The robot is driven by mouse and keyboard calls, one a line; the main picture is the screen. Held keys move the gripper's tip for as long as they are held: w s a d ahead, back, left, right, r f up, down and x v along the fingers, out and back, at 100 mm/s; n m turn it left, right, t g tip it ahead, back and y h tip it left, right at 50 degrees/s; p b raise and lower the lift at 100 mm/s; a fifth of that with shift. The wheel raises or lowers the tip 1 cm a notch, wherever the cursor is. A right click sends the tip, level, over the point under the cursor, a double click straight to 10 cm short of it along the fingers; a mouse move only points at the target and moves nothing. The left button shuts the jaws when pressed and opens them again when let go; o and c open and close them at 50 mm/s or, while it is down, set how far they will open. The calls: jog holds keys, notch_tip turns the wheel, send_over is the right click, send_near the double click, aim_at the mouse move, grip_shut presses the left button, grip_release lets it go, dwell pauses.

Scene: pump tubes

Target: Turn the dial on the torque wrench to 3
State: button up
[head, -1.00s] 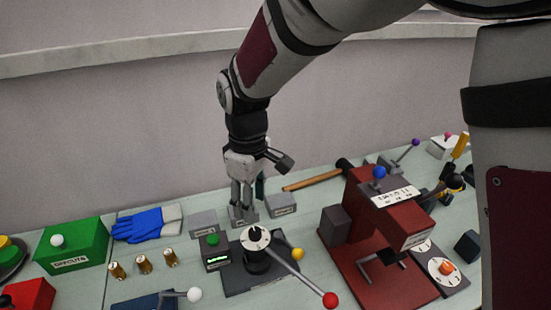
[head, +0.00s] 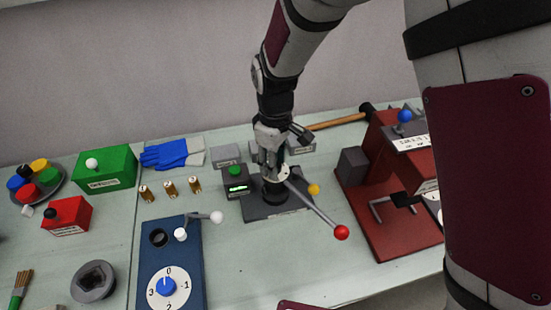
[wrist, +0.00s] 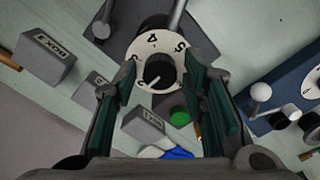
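The torque wrench stands on a dark plate (head: 275,209), its long bar ending in a red ball (head: 341,232). Its white dial (head: 285,173) is partly hidden by my gripper (head: 271,160) in the head view. In the wrist view the dial (wrist: 142,52) shows dark digits, hard to read, around a black knob (wrist: 159,70) with a short light line pointing down-left. My gripper also shows there (wrist: 160,75), with its dark green finger pads apart on either side of the knob. I cannot tell whether either pad touches it.
A dark box with a green button (head: 235,171) stands just left of the wrench. A yellow ball (head: 314,189) is close on the right, with a red press (head: 385,247) farther right. A blue box (head: 190,235) with a numbered dial is at front left.

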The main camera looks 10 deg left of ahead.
grip_shut()
jog(key=shift+m, duration=0.4)
jog(key=m+p, duration=0.2)
jog(key=m, duration=0.2)
jog(key=shift+m, duration=0.4)
jog(key=m+p, duration=0.2)
jog(key=m, duration=0.4)
jog(key=shift+o, duration=2.3)
grip_release()
jog(key=shift+r, duration=0.15)
